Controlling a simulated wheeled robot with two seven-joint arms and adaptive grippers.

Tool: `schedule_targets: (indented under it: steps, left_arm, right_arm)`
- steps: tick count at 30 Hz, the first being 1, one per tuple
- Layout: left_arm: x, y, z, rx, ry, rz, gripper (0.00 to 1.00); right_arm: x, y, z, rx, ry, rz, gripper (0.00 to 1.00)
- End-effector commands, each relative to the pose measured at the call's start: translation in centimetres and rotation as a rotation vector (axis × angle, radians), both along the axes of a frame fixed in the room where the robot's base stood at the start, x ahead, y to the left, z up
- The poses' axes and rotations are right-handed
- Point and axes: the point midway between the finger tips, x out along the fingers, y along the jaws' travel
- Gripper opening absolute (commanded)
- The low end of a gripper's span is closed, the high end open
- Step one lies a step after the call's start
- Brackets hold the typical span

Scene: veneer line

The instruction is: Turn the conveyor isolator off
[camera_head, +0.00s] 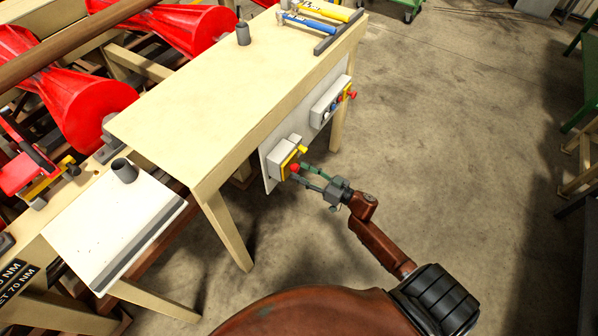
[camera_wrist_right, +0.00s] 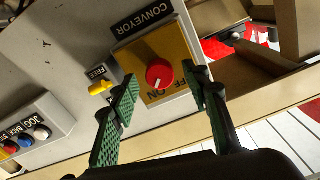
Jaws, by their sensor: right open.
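The conveyor isolator is a red round knob (camera_wrist_right: 159,73) on a yellow plate (camera_wrist_right: 171,50), under a black CONVEYOR label. OFF and ON are printed beside it; the knob's white mark appears to point towards ON. In the head view the isolator's yellow plate (camera_head: 290,161) is on a white box on the panel at the table's side. My right gripper (camera_head: 299,173) is open in front of it. In the right wrist view its green-padded fingers (camera_wrist_right: 161,80) appear either side of the knob; contact cannot be told. My left gripper is not in view.
A small yellow knob (camera_wrist_right: 101,88) sits close to the isolator on the panel. A button box (camera_head: 327,103) with a red button is further along. The wooden table (camera_head: 220,110) holds hammers and a dark cup. Floor (camera_head: 460,170) to the right is clear.

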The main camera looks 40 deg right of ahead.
Motion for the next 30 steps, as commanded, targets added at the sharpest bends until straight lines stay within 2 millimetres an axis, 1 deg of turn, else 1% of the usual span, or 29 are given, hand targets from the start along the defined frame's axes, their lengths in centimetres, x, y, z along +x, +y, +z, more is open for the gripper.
schedule_targets:
  steps: [1, 4, 13, 30]
  left_arm:
    - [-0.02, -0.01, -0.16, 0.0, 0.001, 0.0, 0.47]
    - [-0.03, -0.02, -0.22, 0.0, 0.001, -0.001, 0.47]
    - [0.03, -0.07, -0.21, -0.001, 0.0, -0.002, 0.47]
    - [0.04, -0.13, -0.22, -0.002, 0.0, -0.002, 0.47]
  right_arm:
    - [0.45, 0.18, -0.11, 0.001, 0.0, 0.0, 0.43]
    - [0.97, 0.4, -0.08, 0.0, 0.001, 0.0, 0.43]
    - [1.12, 0.5, -0.05, 0.0, 0.001, 0.0, 0.42]
    - [1.1, 0.49, -0.07, 0.0, 0.001, 0.0, 0.03]
